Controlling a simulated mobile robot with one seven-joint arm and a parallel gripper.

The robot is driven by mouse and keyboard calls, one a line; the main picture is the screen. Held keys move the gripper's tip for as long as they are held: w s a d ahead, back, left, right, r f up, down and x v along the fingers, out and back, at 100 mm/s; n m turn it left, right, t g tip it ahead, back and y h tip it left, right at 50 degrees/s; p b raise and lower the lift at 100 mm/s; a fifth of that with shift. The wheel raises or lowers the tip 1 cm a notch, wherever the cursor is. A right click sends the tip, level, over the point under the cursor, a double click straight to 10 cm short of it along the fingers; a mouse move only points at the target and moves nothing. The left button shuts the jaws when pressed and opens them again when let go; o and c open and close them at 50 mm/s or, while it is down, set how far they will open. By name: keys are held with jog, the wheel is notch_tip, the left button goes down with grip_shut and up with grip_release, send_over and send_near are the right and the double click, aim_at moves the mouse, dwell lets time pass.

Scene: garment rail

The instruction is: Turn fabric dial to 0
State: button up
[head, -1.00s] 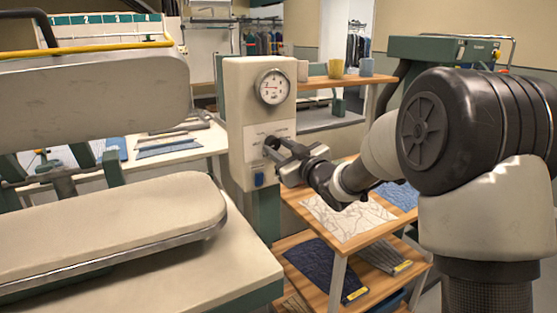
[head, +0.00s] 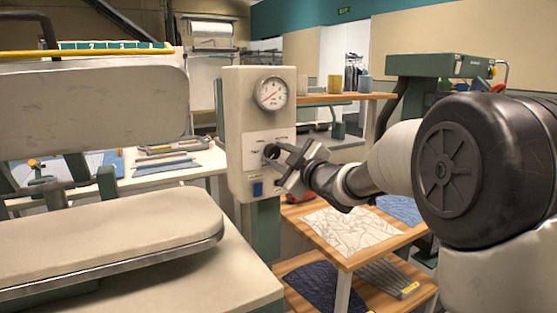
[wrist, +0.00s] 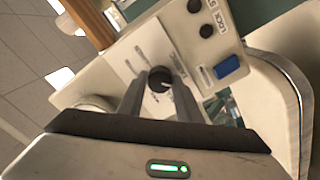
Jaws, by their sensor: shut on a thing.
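The fabric dial (wrist: 160,78) is a small dark round knob on a white label plate of the cream control box (head: 235,120). In the wrist view it sits between the two finger tips of my gripper (wrist: 161,84). My gripper (head: 272,155) also reaches the box front in the head view and is shut on the dial. The fingers hide part of the dial and its printed labels. The setting it points to is too small to read.
A round gauge (head: 272,93) is above the dial and a blue switch (head: 258,189) below it. A padded press (head: 110,235) stands to the left. A wooden shelf table with cloth pieces (head: 350,228) stands to the right below my arm.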

dwell(0.3)
jog(key=o, duration=1)
jog(key=shift+o, duration=0.2)
jog(key=p+v, duration=0.2)
jog(key=v, duration=1.5)
jog(key=shift+s+d, duration=0.2)
jog(key=shift+d, duration=0.1)
